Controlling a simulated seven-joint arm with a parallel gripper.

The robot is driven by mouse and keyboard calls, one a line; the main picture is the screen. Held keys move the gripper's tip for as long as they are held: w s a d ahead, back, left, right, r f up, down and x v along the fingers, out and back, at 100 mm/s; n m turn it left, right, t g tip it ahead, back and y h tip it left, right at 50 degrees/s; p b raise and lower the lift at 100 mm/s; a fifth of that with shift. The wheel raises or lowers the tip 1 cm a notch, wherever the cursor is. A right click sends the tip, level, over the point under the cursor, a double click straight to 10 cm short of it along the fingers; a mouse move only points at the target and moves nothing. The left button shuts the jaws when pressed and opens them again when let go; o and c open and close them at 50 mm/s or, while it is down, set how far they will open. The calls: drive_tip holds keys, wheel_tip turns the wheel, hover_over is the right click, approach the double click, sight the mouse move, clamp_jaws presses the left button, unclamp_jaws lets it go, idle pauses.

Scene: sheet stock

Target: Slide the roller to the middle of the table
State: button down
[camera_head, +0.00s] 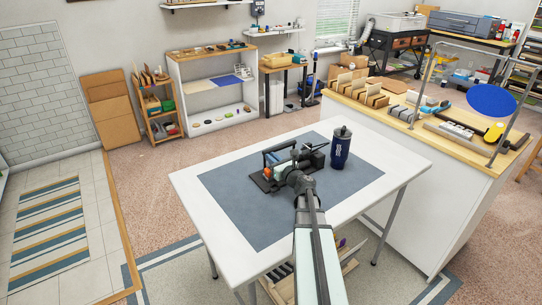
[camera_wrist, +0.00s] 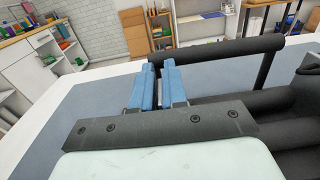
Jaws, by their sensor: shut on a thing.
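The roller (camera_head: 314,157) is a dark, low device with a raised handle bar, standing on the blue-grey mat near the middle of the white table (camera_head: 200,188). My gripper (camera_wrist: 165,70) reaches over it from the near side, and my arm hides part of it in the head view. In the wrist view the two blue fingers are close together against the dark frame of the roller (camera_wrist: 222,52). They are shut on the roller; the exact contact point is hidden.
A dark blue tumbler (camera_head: 341,148) stands upright on the mat just right of the roller. The mat (camera_head: 250,225) is bare in front and to the left. A wood-topped counter (camera_head: 365,110) with sheets and tools stands to the right of the table.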

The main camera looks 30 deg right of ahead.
drive_tip(key=shift+s+a, duration=0.3)
drive_tip(key=shift+s, duration=0.4)
drive_tip(key=shift+s+a, duration=0.25)
drive_tip(key=shift+s, duration=0.4)
drive_tip(key=c, duration=1.1)
unclamp_jaws()
drive_tip(key=shift+s, duration=0.1)
drive_tip(key=s, duration=0.7)
drive_tip(key=shift+s, duration=0.15)
